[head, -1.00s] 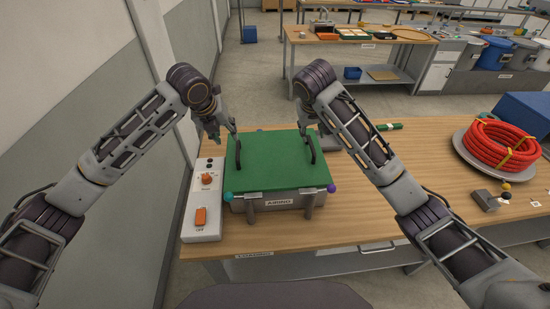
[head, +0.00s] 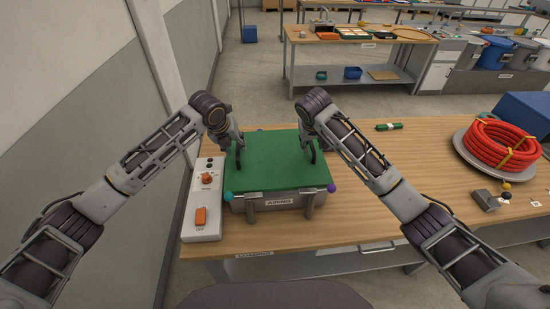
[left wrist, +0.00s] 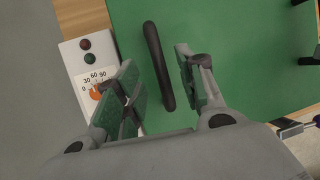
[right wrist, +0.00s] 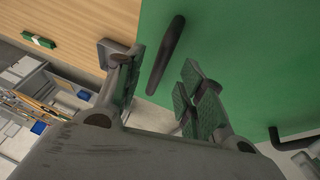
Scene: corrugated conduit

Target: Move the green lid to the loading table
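The green lid (head: 275,172) lies flat on a grey box (head: 268,205) on the wooden table (head: 400,220). It has a black handle near each side. My left gripper (head: 237,148) is open at the left handle, which shows between its fingers in the left wrist view (left wrist: 158,65). My right gripper (head: 310,147) is open at the right handle, which shows between its fingers in the right wrist view (right wrist: 166,55). Neither gripper is closed on a handle.
A control panel (head: 203,200) with an orange switch stands left of the box. A red conduit coil (head: 500,145) lies at the right. Another table (head: 362,42) with trays stands farther back. The table right of the box has free room.

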